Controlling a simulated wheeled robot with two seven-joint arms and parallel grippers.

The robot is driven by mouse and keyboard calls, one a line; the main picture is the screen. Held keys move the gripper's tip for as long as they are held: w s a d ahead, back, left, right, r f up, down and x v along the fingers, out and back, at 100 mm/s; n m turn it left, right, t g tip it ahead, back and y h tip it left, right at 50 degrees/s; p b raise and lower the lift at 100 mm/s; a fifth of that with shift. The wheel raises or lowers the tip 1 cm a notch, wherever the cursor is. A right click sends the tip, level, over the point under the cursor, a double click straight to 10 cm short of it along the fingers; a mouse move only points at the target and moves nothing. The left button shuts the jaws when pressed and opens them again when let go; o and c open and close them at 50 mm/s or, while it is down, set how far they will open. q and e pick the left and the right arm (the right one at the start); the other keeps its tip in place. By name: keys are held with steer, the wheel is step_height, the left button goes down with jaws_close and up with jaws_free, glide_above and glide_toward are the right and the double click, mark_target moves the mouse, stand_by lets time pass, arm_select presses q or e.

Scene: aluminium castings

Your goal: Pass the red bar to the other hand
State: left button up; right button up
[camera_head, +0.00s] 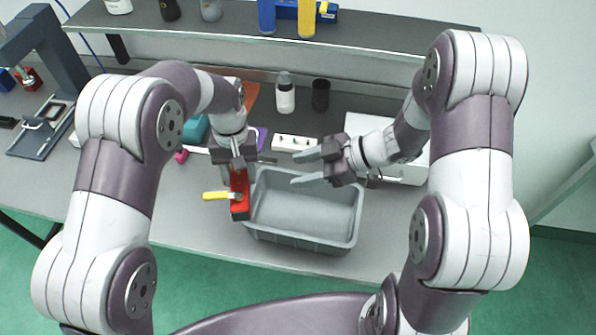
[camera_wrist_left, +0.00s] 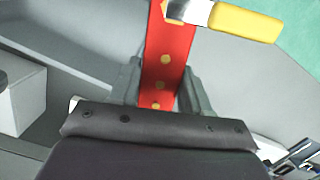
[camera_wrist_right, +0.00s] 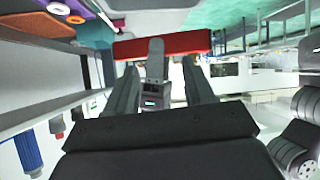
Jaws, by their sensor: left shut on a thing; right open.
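The red bar (camera_head: 239,205) is in the jaws of my left gripper (camera_head: 238,172), near the left side of the grey bin. In the left wrist view the bar (camera_wrist_left: 168,50), with yellowish spots along it, runs between the two fingers and out past them. My right gripper (camera_head: 308,168) is open and empty above the bin, its fingers pointing left toward the bar and apart from it. In the right wrist view the bar (camera_wrist_right: 190,43) lies across, beyond the open fingertips.
The grey bin (camera_head: 300,246) stands empty on the bench below both grippers. A yellow-handled tool (camera_head: 214,195) overlaps the bar in view; I cannot tell whether they touch. A white bottle (camera_head: 285,97), a black cup (camera_head: 320,95) and a white power strip (camera_head: 293,143) stand behind.

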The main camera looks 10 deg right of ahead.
mark_target(242, 193)
steer(key=s+a+r+n+g+y, duration=0.2)
steer(key=s+a+r, duration=0.1)
steer(key=shift+m, duration=0.3)
steer(key=x, duration=1.1)
steer(key=shift+s+a+f, duration=0.1)
jaws_close()
arm_select(q)
steer(key=o, duration=1.3)
